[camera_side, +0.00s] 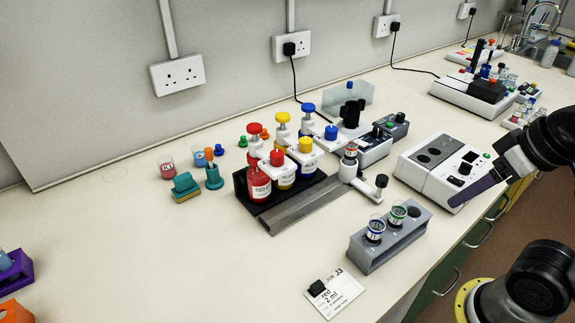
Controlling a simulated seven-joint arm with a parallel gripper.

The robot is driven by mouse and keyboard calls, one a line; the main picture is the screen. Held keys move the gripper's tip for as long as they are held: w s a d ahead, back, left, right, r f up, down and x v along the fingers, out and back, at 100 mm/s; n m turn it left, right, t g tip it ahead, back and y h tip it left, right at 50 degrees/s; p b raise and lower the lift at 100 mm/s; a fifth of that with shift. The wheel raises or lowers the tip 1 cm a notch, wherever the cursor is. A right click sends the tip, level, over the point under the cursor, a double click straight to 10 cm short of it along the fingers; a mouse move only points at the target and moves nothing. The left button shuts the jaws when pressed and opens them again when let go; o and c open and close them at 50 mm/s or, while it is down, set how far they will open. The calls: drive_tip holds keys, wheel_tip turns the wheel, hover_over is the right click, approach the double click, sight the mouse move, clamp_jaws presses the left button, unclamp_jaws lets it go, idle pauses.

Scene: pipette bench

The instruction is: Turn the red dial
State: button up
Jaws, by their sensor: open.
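A red bottle (259,187) stands at the left of a row in a dark rack. Above it are two red round parts: a top knob (253,129) and a lower cap-like dial (277,157). Yellow (305,144) and blue (330,132) matching parts sit to their right. My gripper (456,201) is at the right, in front of the white instrument, well apart from the red dial. It is open and holds nothing I can see. One dark finger shows plainly; the other is hard to make out.
A grey rack with two vials (360,258) and a card reading "red 2 ml" (341,292) lie in front. A white instrument (420,180) stands near my gripper. A teal stand (214,180) and sponge (185,187) are at the left.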

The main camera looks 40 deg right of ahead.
drive_tip(key=w+a+r+m+g, duration=0.1)
drive_tip(key=w+r+m, duration=0.2)
drive_tip(key=r, duration=0.4)
drive_tip(key=w+r+m, duration=0.2)
drive_tip(key=r+m, duration=0.1)
drive_tip(key=r, duration=0.4)
drive_tip(key=w+a+r+m+g, duration=0.1)
drive_tip(key=w+a+r+m, duration=0.25)
drive_tip(key=w+r, duration=0.45)
drive_tip(key=g, duration=0.3)
hover_over(277, 153)
wheel_tip(277, 153, down, 8)
drive_tip(key=shift+n, duration=0.35)
wheel_tip(277, 153, down, 14)
drive_tip(key=shift+r, duration=0.2)
drive_tip(key=shift+c, duration=0.2)
clamp_jaws()
